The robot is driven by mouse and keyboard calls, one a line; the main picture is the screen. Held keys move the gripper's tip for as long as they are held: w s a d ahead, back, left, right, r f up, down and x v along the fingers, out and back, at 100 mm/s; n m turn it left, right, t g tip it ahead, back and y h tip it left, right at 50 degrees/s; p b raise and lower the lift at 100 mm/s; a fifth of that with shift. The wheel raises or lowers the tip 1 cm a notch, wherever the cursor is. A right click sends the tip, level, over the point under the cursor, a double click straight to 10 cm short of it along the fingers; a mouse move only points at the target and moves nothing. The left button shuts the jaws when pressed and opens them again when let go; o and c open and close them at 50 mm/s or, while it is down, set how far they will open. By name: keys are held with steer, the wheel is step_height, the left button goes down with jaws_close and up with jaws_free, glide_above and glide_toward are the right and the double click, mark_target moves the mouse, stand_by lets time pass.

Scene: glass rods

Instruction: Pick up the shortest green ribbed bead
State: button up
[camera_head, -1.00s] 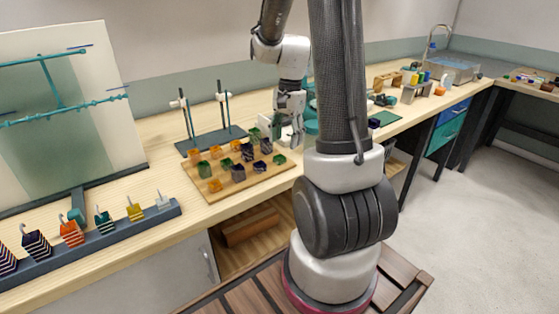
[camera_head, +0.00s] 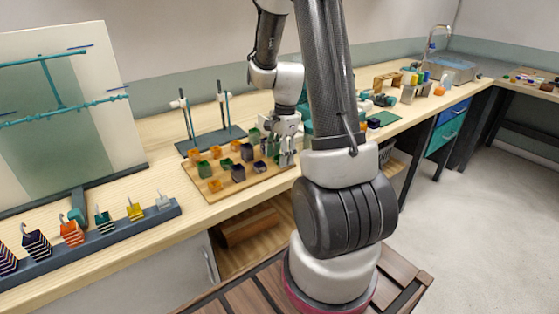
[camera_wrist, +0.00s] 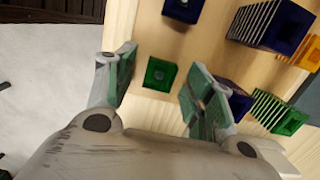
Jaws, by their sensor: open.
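A small green bead (camera_wrist: 160,75) with a square face and central hole stands on the wooden board in the wrist view. My gripper (camera_wrist: 158,66) is open, with one finger on each side of this bead and visible gaps between. A larger green ribbed bead (camera_wrist: 278,112) stands to the right, beyond the right finger. In the head view my gripper (camera_head: 286,156) is low over the right end of the board and hides the small bead there. Other green beads (camera_head: 227,164) stand further left on the board.
Dark blue ribbed beads (camera_wrist: 272,24) and an orange bead (camera_wrist: 312,52) stand close by; one blue bead is partly behind the right finger. The wooden board (camera_head: 215,194) has a rod stand (camera_head: 212,140) behind it. A row of ribbed blocks (camera_head: 71,232) lies left.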

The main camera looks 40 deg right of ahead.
steer(key=c, duration=1)
step_height(320, 180, up, 10)
